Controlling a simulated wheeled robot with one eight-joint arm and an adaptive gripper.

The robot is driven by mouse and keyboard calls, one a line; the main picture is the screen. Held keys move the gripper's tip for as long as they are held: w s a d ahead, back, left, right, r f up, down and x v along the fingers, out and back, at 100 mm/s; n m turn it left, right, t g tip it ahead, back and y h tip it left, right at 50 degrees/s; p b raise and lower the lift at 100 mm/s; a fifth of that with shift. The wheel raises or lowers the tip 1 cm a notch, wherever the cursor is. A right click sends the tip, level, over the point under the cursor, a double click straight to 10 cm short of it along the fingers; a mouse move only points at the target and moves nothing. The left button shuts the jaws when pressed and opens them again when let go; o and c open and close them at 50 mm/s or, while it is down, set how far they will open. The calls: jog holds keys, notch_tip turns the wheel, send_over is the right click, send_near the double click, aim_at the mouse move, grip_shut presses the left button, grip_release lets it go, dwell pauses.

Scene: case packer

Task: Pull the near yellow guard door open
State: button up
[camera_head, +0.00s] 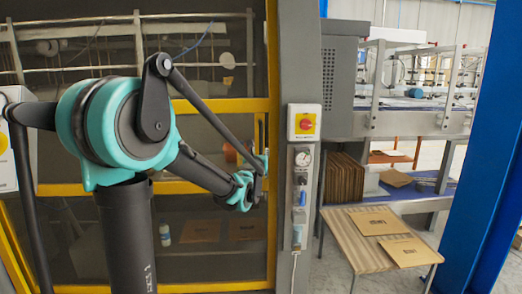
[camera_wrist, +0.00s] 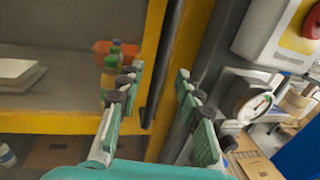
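The yellow guard door (camera_head: 215,105) stands at the left in the head view, with dark see-through panels in a yellow frame. It looks shut against the grey-blue post. Its yellow edge (camera_wrist: 149,50) runs upright through the wrist view, with a long dark handle bar (camera_wrist: 163,68) along it. My gripper (camera_wrist: 157,74) is open, one finger on each side of the bar's lower part in the picture. I cannot tell whether either finger touches it. In the head view my gripper (camera_head: 258,170) is at the door's right edge, partly hidden by my arm.
A grey post (camera_head: 298,60) beside the door carries a red-and-yellow switch box (camera_head: 304,122) and a pressure gauge (camera_head: 303,158). A slatted table (camera_head: 345,250) with flat cartons stands at right. A blue column (camera_head: 475,180) rises at far right. Bottles (camera_wrist: 112,62) show behind the door.

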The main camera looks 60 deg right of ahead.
aim_at(261, 149)
jog(key=shift+x, duration=2.75)
jog(key=shift+c, duration=0.2)
grip_shut()
